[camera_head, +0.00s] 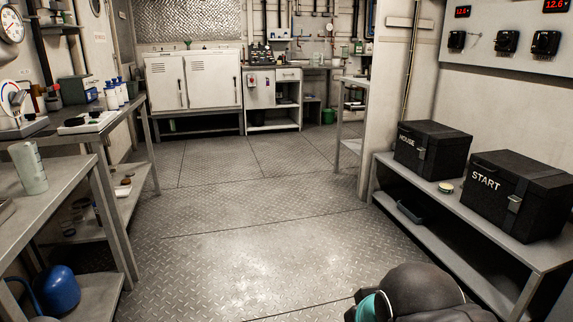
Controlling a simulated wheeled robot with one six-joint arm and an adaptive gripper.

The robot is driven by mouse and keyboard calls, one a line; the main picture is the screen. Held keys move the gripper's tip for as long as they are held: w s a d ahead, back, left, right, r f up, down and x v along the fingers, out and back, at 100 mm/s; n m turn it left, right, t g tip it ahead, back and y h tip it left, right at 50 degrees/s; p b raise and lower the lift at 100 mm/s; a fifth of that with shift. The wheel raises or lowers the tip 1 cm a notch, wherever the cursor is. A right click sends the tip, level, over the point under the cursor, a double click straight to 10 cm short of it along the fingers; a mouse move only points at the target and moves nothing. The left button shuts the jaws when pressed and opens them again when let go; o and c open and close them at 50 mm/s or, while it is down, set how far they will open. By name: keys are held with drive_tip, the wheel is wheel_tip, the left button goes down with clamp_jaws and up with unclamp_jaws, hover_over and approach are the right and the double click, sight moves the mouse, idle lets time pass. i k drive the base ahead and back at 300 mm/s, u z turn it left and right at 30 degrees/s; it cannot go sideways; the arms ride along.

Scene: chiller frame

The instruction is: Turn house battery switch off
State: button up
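Several black rotary switches sit on a pale wall panel (480,75) at the upper right: a left switch (456,40), a middle switch (507,41) and a right switch (546,43). I cannot read which one is the house battery switch, nor how its knob is turned. A black box marked HOUSE (432,150) stands on a grey bench below the panel. A black box marked START (515,195) stands to its right. Part of my arm, dark with a teal band, shows at the bottom right, well below the panel. My gripper is not in view.
The grey bench (440,192) with a lower shelf runs along the right wall. Workbenches with bottles stand on the left. White cabinets (193,80) stand at the back. The metal floor (250,220) between is clear.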

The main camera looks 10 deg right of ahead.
sight(453, 38)
drive_tip(key=u, duration=0.05)
drive_tip(key=i, duration=1.85)
drive_tip(key=z, duration=0.55)
drive_tip(key=i, duration=2)
drive_tip(key=z, duration=0.75)
